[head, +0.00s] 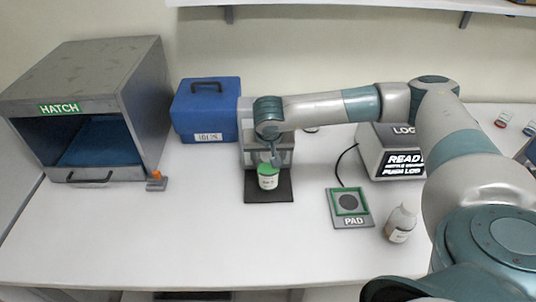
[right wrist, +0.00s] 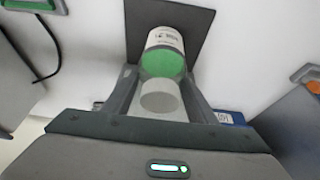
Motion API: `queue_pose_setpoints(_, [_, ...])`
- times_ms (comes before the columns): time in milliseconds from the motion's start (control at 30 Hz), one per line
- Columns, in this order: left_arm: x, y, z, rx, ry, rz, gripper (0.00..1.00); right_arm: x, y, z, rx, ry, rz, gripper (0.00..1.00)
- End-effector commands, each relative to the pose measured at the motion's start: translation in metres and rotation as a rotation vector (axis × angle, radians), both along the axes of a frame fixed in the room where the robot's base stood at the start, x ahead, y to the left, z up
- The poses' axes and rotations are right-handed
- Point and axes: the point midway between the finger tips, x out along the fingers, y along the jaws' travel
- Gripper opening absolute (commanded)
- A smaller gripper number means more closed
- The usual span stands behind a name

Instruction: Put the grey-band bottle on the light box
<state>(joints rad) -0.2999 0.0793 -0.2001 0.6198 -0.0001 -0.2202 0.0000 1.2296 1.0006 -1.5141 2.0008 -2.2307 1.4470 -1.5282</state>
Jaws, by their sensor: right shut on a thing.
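My right gripper (head: 273,158) is shut on the cap of a white bottle with a green shoulder (head: 268,180). In the right wrist view the fingers (right wrist: 160,100) lie on both sides of its pale grey cap, above the green shoulder (right wrist: 163,62). The bottle is upright on or just above the black base (head: 268,197) of a grey stand; I cannot tell if it touches. A second bottle (head: 400,226), whitish with a beige label, stands at the right, apart from the gripper. Which thing is the light box is not clear. My left gripper is not in view.
A grey hatch box (head: 150,100) stands at the left, with a small orange-topped item (head: 156,181) beside it. A blue case (head: 207,108) is behind. A pad (head: 350,207) and a READY device (head: 386,150) are right of the stand. The front table is clear.

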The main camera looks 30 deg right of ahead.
Motion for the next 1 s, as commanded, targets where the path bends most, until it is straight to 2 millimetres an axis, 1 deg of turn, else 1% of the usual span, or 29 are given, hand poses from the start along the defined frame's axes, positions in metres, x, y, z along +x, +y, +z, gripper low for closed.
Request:
queue_pose_setpoints(267, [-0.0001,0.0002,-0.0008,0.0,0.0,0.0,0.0,0.0006,0.0002,-0.0007,0.0,-0.001,0.0,0.16])
queue_pose_setpoints(400, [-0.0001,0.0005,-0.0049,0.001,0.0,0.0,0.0,0.0005,0.0001,-0.0041,0.0,-0.001,0.0,0.16])
queue_pose_setpoints(433, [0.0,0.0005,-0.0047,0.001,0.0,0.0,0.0,0.0,0.0001,-0.0046,0.0,0.0,0.0,0.54])
queue_pose_setpoints(500, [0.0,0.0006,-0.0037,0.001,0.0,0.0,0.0,-0.0001,0.0,-0.0035,0.0,0.0,0.0,0.71])
queue_pose_setpoints(833, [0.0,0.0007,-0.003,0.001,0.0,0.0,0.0,0.0,0.0,-0.0029,0.0,0.0,0.0,0.71])
queue_pose_setpoints(967, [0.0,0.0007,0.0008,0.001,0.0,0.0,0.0,0.0001,0.0,0.0004,0.0,0.0,0.0,0.71])
queue_pose_setpoints(1000, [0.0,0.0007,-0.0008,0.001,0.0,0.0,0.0,-0.0001,0.0004,0.0006,0.001,0.0,0.0,0.71])
